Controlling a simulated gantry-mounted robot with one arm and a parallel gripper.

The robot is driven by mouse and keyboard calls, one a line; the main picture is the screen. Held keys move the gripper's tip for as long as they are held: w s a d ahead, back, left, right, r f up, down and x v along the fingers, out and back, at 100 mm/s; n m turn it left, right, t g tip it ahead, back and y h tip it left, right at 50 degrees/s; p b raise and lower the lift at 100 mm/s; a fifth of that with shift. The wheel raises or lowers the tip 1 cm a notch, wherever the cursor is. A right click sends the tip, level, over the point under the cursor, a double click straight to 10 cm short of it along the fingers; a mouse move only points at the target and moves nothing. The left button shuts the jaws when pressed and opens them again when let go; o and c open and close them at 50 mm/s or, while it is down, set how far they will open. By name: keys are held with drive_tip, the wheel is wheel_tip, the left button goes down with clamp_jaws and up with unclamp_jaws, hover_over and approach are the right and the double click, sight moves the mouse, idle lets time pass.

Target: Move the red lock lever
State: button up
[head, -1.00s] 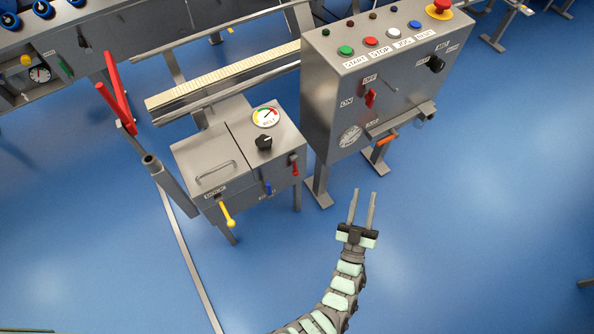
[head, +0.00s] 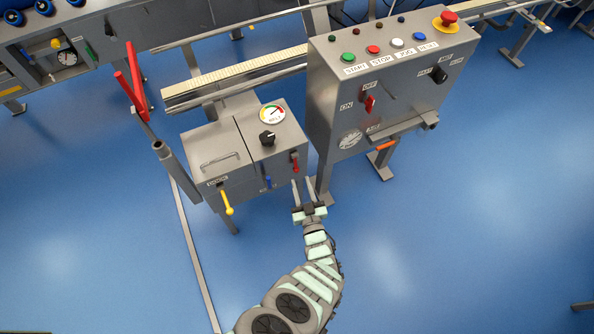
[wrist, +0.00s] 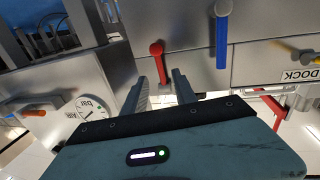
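A small red lever (head: 295,163) hangs on the front of the grey box (head: 225,150), near its right corner; its label is not readable. In the wrist view the red lever (wrist: 157,60) has a round red knob at one end and appears between my two fingers, beyond or near their tips. My gripper (head: 301,181) is open and empty, just below and in front of this lever in the head view. In the wrist view my gripper (wrist: 160,84) shows both fingers apart. I cannot tell whether a finger touches the lever.
A blue lever (head: 267,183) and a yellow lever (head: 227,203) hang left of the red one. The control cabinet (head: 330,110) stands close on the right. A large red double handle (head: 132,90) rises at the left. The blue floor in front is clear.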

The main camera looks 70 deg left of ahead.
sight(296, 166)
drive_tip(key=a, duration=0.2)
drive_tip(key=a+b, duration=0.1)
drive_tip(key=a, duration=0.1)
drive_tip(key=w+a+b, duration=0.1)
drive_tip(key=a, duration=0.1)
drive_tip(key=shift+f, duration=0.15)
drive_tip(key=shift+w+a, duration=0.1)
drive_tip(key=shift+a, duration=0.1)
clamp_jaws()
idle(1.0)
